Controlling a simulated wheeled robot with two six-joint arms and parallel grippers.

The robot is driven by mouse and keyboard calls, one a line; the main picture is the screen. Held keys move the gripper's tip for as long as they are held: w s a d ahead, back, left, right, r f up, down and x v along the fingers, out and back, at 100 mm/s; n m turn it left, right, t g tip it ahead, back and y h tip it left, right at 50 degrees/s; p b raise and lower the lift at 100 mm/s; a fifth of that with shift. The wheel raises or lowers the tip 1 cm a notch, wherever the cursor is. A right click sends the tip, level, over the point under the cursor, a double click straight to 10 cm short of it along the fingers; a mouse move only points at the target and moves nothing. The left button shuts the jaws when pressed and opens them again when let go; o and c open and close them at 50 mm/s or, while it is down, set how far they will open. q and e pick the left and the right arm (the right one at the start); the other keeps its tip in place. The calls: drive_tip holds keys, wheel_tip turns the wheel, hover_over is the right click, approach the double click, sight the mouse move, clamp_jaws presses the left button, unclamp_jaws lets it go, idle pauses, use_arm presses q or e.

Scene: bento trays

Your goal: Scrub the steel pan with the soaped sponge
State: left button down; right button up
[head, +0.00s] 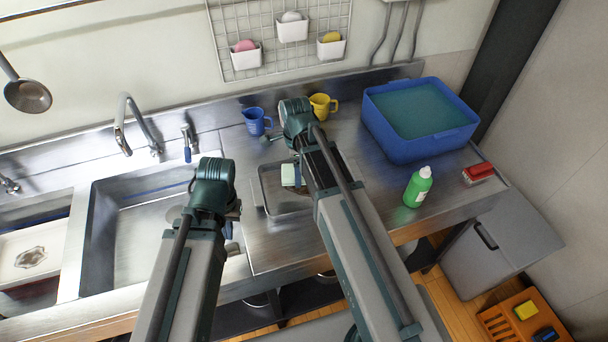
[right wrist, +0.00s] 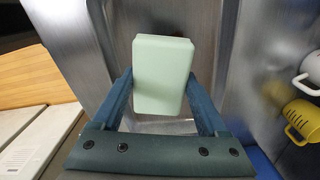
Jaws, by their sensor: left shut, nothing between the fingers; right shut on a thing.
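The steel pan (head: 284,205), shallow and rectangular, lies on the counter right of the sink. The pale green sponge (head: 289,175) shows over the pan in the head view; whether it touches the pan is unclear. My right gripper (right wrist: 163,88) is shut on the sponge (right wrist: 163,62), one finger on each side, in the right wrist view. In the head view my right arm covers the pan's right side and hides most of that gripper. My left gripper (head: 233,218) is shut and empty, left of the pan near the sink's right edge; its fingers are partly hidden.
A blue cup (head: 255,121) and a yellow cup (head: 322,106) stand behind the pan. A blue water tub (head: 421,146), a green bottle (head: 417,188) and a red brush (head: 478,172) are on the right. The sink (head: 130,245) and faucet (head: 126,122) are on the left.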

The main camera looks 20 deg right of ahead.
drive_tip(key=shift+w+a, duration=0.1)
drive_tip(key=shift+a, duration=0.05)
drive_tip(key=b, duration=0.6)
hover_over(298, 193)
wheel_tip(298, 193, down, 6)
drive_tip(key=shift+w+a+f, duration=0.1)
drive_tip(key=shift+f+b, duration=0.95)
drive_tip(key=shift+b, duration=0.1)
idle(0.6)
drive_tip(key=shift+d+r, duration=0.15)
drive_tip(key=shift+d, duration=1.7)
drive_tip(key=shift+d, duration=0.2)
drive_tip(key=shift+d, duration=1.7)
